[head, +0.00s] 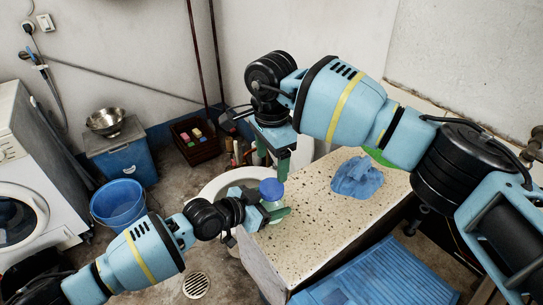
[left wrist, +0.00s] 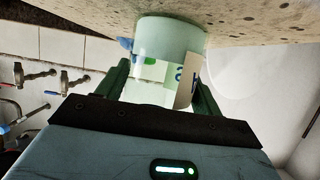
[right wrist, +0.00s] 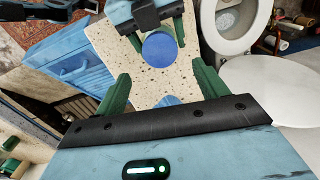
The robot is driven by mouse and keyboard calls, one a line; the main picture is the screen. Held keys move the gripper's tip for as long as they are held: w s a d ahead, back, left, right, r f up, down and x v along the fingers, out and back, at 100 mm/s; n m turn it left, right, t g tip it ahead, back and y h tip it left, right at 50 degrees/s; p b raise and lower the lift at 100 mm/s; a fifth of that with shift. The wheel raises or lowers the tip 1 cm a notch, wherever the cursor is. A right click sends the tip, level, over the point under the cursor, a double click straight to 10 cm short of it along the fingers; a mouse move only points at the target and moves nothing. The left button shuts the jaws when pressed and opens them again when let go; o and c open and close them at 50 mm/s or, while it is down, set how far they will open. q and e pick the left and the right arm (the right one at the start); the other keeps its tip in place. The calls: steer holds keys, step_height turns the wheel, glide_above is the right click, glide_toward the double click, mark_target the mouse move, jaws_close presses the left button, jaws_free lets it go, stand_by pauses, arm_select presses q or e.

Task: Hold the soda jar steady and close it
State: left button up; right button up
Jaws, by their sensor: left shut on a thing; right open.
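The soda jar (head: 273,208) is a pale green, see-through jar with a blue lid (head: 271,188) resting on top, upright at the near corner of the speckled stone slab. My left gripper (head: 264,209) is shut around the jar's body. In the left wrist view the jar (left wrist: 170,37) with its label sits between the fingers. My right gripper (head: 275,158) is open and empty, above the jar with its fingers pointing down. In the right wrist view the round lid (right wrist: 159,47) shows from above, beyond the fingertips. I cannot tell how tightly the lid sits.
A crumpled blue cloth (head: 357,177) lies on the stone slab (head: 317,207), right of the jar. A white toilet (right wrist: 232,22) stands beside the slab. A blue ribbed washboard-like panel (head: 375,272) is below the slab's front. A blue bucket (head: 118,203) and washing machine stand left.

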mark_target(271, 187)
steer(key=shift+r+n, duration=0.25)
steer(key=shift+n, duration=0.35)
steer(key=shift+f, duration=0.1)
steer(key=shift+f, duration=3.95)
steer(key=c, duration=1)
steer(key=m, duration=0.4)
steer(key=shift+m, duration=0.4)
steer(key=m, duration=0.5)
